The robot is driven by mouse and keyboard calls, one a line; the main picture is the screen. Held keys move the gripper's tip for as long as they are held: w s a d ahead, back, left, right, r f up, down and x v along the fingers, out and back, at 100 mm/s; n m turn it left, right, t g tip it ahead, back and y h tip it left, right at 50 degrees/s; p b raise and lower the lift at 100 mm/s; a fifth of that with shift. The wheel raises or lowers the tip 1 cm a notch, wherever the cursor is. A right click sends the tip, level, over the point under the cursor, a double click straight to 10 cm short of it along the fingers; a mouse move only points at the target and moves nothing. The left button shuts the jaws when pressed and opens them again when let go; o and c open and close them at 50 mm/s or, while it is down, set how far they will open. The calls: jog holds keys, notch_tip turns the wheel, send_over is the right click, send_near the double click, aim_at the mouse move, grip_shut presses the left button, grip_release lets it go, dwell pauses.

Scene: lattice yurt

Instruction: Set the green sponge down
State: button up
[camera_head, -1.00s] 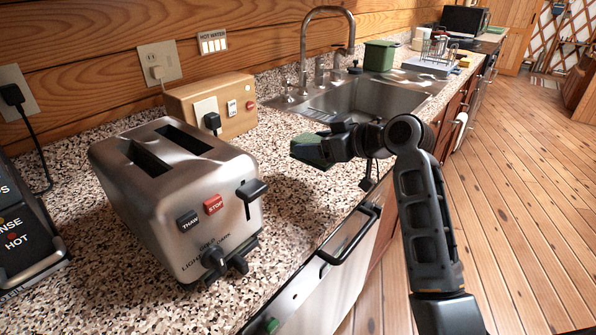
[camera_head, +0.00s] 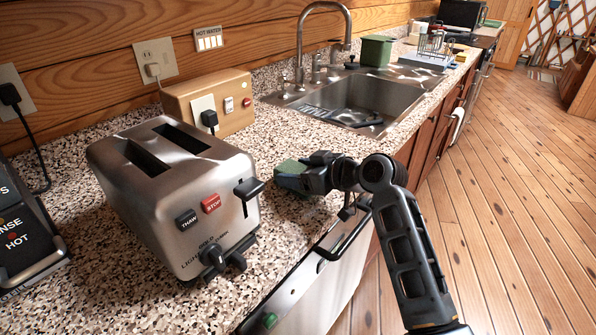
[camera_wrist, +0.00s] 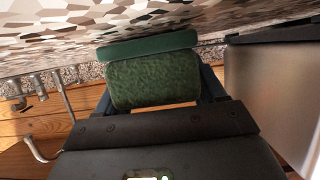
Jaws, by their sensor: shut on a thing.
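The green sponge (camera_head: 291,168) is held in my gripper (camera_head: 300,178) at the speckled counter (camera_head: 262,207), between the toaster and the sink. In the wrist view the sponge (camera_wrist: 152,78) shows a rough green face and a smoother dark green layer along its counter side. The gripper's fingers (camera_wrist: 158,100) are shut on it, one at each side. The speckled counter surface (camera_wrist: 130,28) is very close to the sponge; I cannot tell whether they touch.
A steel toaster (camera_head: 172,200) stands left of my gripper. The sink (camera_head: 352,98) is behind it, with a green container (camera_head: 376,51) beyond. A wooden socket box (camera_head: 235,118) stands by the wall. Bare counter lies between toaster and sink.

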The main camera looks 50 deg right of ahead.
jog(key=o, duration=1)
jog(key=shift+f, duration=0.1)
